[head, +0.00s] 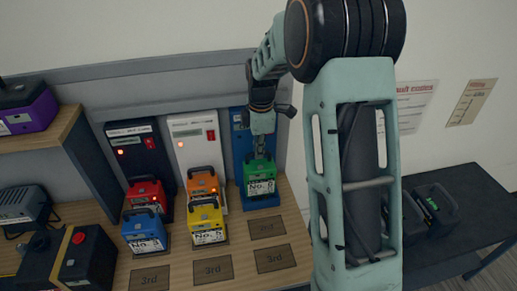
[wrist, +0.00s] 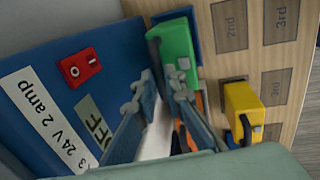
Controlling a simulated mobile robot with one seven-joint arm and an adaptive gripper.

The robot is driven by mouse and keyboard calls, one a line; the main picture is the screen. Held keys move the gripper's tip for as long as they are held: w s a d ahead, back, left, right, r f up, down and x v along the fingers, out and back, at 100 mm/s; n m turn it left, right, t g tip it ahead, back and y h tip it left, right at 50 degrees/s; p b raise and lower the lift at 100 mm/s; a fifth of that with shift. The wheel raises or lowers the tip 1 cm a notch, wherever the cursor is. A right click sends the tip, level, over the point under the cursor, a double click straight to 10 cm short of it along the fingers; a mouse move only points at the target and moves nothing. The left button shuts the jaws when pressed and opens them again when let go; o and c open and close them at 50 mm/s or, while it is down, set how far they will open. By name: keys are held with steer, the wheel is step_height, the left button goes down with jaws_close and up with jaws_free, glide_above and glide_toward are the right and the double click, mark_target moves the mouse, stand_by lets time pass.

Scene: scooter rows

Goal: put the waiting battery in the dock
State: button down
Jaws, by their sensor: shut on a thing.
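The green battery (head: 259,173), marked No. 6, stands upright at the foot of the blue charger (head: 241,130), at its blue dock (head: 264,203). I cannot tell whether it is fully seated. My gripper (head: 260,151) comes down from above and is shut on the green battery's top handle. In the wrist view my gripper (wrist: 163,92) is beside the green battery (wrist: 179,45), with the blue charger (wrist: 50,100), its red switch and an OFF label to the left. The fingers hide part of the handle.
Red (head: 147,196), orange (head: 203,185), blue (head: 144,231) and yellow (head: 207,224) batteries stand left of the green one. Dark (head: 140,150) and white (head: 198,140) chargers stand behind. The front-right marked spots (head: 275,258) are bare. A purple battery (head: 30,112) sits on the left shelf.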

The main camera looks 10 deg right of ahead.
steer(key=shift+w+f+b, duration=0.1)
steer(key=shift+f+b, duration=0.95)
steer(key=shift+f, duration=0.35)
stand_by(0.4)
steer(key=c, duration=2)
jaws_free()
steer(key=shift+o, duration=0.3)
steer(key=shift+s+f, duration=0.2)
steer(key=s+r+p, duration=0.3)
steer(key=r+p, duration=0.3)
steer(key=r, duration=1.5)
steer(key=shift+s+r, duration=0.15)
steer(key=s+r+p, duration=0.2)
steer(key=s+r, duration=0.6)
steer(key=r, duration=0.4)
steer(key=shift+r, duration=0.4)
